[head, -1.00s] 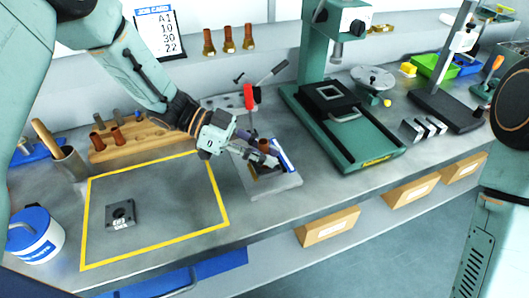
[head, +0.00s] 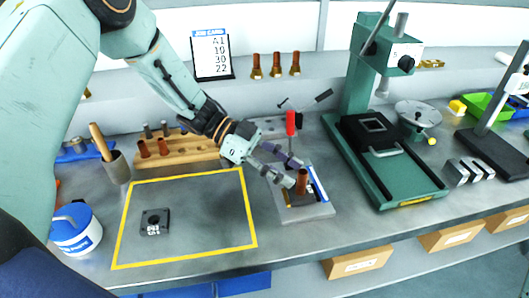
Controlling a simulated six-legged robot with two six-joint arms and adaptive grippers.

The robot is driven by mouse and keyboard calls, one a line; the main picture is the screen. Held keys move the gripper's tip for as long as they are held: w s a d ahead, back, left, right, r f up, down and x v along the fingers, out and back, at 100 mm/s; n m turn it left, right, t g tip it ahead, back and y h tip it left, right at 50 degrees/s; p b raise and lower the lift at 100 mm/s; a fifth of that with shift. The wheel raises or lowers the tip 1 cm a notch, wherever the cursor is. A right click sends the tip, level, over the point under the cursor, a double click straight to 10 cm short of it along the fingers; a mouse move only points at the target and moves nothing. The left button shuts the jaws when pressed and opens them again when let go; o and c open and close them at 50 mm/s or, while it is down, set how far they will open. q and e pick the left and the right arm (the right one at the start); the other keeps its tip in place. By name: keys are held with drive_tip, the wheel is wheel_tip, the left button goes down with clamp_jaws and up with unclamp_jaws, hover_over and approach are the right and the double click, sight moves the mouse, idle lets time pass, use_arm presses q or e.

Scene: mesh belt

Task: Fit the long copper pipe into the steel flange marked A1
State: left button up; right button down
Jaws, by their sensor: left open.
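A copper pipe (head: 301,182) stands upright at the grey tray (head: 312,213) in the middle of the bench. My left gripper (head: 294,172) comes in from the left, open, with its fingertips close by the pipe's upper part. I cannot tell whether they touch it. A dark steel flange (head: 155,221) with a round hole lies in the yellow-outlined area at left; its marking is too small to read. Two shorter-looking copper pieces (head: 153,148) stand in the wooden rack (head: 190,155). My right gripper is out of view.
A job card (head: 211,54) reads A1, 10, 30, 22. A green press (head: 385,165) stands right of the tray. A red-handled tool (head: 291,123) is behind it. A white-blue tub (head: 75,229) and a cup (head: 117,167) stand at left. The yellow-outlined area is mostly clear.

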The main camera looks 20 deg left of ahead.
use_arm(q)
drive_tip(key=v, duration=0.7)
drive_tip(key=shift+a+p, duration=0.35)
drive_tip(key=shift+d+r, duration=0.1)
